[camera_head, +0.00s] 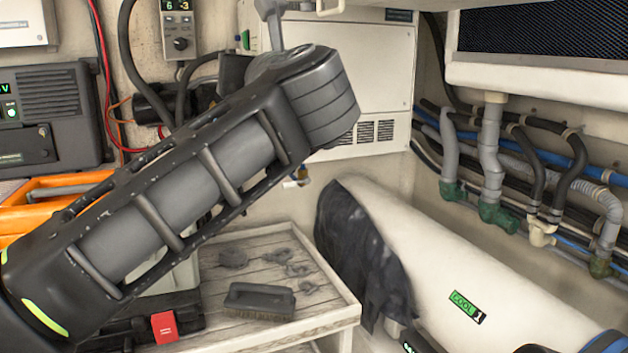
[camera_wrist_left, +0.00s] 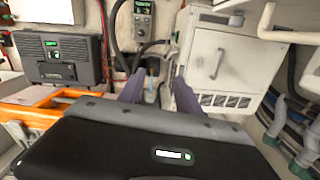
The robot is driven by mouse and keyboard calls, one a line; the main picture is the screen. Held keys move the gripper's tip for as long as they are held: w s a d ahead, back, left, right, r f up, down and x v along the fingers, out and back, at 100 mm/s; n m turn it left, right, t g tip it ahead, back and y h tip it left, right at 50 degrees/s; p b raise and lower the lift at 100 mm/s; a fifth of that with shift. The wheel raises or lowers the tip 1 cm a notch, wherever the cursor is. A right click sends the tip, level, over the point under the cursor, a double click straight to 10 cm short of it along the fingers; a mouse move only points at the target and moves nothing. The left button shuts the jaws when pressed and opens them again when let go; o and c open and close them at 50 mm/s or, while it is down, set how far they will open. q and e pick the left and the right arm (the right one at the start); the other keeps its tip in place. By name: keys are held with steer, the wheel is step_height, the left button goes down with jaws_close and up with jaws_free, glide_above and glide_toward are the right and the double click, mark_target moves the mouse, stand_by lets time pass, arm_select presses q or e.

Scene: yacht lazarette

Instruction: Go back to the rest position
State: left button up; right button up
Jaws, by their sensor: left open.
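My left arm crosses the head view from the lower left to the upper middle. Its gripper cannot be made out there, as the arm blocks much of the area behind it. In the left wrist view my left gripper (camera_wrist_left: 158,92) shows two dark purple-grey fingers, well apart. I see nothing held between them. They point toward the wall below a small control box (camera_wrist_left: 143,20), left of a white cabinet (camera_wrist_left: 215,65) with a handle. My right gripper is not in view.
A wooden-topped bench (camera_head: 245,247) carries a brush (camera_head: 259,300). A white cylinder (camera_head: 455,262) with a dark cloth (camera_head: 357,250) over its end lies at right. Pipes (camera_head: 492,150) line the right wall. An orange crate (camera_head: 50,190) and grey unit (camera_head: 50,110) stand left.

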arm_select(q)
steer(key=w+d+f+m+t+h, duration=0.25)
steer(key=d+f+m+h, duration=0.2)
steer(key=d+m, duration=0.35)
steer(key=w+d+f+m+t+h, duration=0.1)
steer(key=w+d+f+m+h, duration=0.25)
steer(key=d+f+m, duration=0.45)
step_height(320, 180, down, 31)
steer(key=w+d+m+g+h, duration=0.25)
steer(key=m+g+h, duration=0.3)
steer(key=m, duration=1.05)
steer(key=s+a+f+m+g+y, duration=0.1)
steer(key=s+a+f+m+g, duration=0.3)
steer(key=f, duration=0.6)
steer(key=s+a+f+g, duration=0.1)
steer(key=s+f+g, duration=0.1)
steer(key=s+f, duration=0.6)
steer(key=s+a+f+m+g+y, duration=0.1)
steer(key=s+a+f+m+g, duration=0.1)
steer(key=f, duration=1)
steer(key=s+a+f+g, duration=0.3)
steer(key=s+a+f, duration=0.2)
steer(key=s, duration=0.6)
steer(key=s+a+f+n+g, duration=0.1)
steer(key=s+a+f+g, duration=0.2)
steer(key=s+f, duration=0.7)
steer(key=shift+s+a+f+g+y+b, duration=0.3)
steer(key=shift+s+a+g+y, duration=0.1)
steer(key=shift+s+a, duration=0.7)
steer(key=shift+w+r, duration=0.1)
